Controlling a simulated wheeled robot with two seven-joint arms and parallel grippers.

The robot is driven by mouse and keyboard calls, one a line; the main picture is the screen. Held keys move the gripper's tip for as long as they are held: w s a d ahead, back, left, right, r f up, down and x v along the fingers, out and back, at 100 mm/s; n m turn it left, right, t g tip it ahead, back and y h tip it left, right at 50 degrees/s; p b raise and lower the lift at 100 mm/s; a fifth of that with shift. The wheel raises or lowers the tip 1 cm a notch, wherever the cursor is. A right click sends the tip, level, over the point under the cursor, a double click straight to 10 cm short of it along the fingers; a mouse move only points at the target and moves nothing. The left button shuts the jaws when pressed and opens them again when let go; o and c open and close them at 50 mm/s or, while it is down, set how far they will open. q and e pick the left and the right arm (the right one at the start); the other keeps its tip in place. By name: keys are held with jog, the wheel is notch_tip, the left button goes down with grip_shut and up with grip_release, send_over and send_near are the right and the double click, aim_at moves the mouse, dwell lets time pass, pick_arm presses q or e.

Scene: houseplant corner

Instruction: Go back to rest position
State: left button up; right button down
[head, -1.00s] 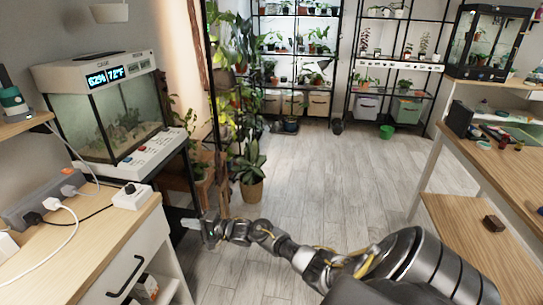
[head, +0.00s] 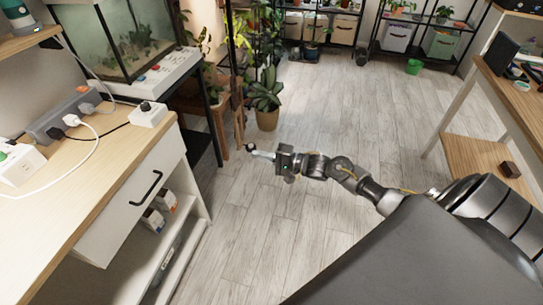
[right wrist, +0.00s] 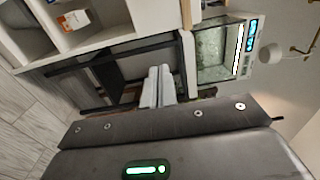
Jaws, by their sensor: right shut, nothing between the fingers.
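My right gripper (head: 259,153) is at the end of my right arm, which reaches in from the lower right of the head view. It is over the grey plank floor, to the right of the white desk and apart from it. In the right wrist view its two pale fingers (right wrist: 157,87) lie side by side, shut, with nothing seen between them. My left gripper is in neither view now.
A white desk with a wooden top (head: 88,190) stands at the left, with a power strip (head: 62,117) and a drawer. A potted plant (head: 266,105) stands on the floor beyond the gripper. A wooden bench (head: 487,168) is at the right. Floor (head: 340,120) between is clear.

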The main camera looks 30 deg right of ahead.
jog(key=shift+v, duration=1.5)
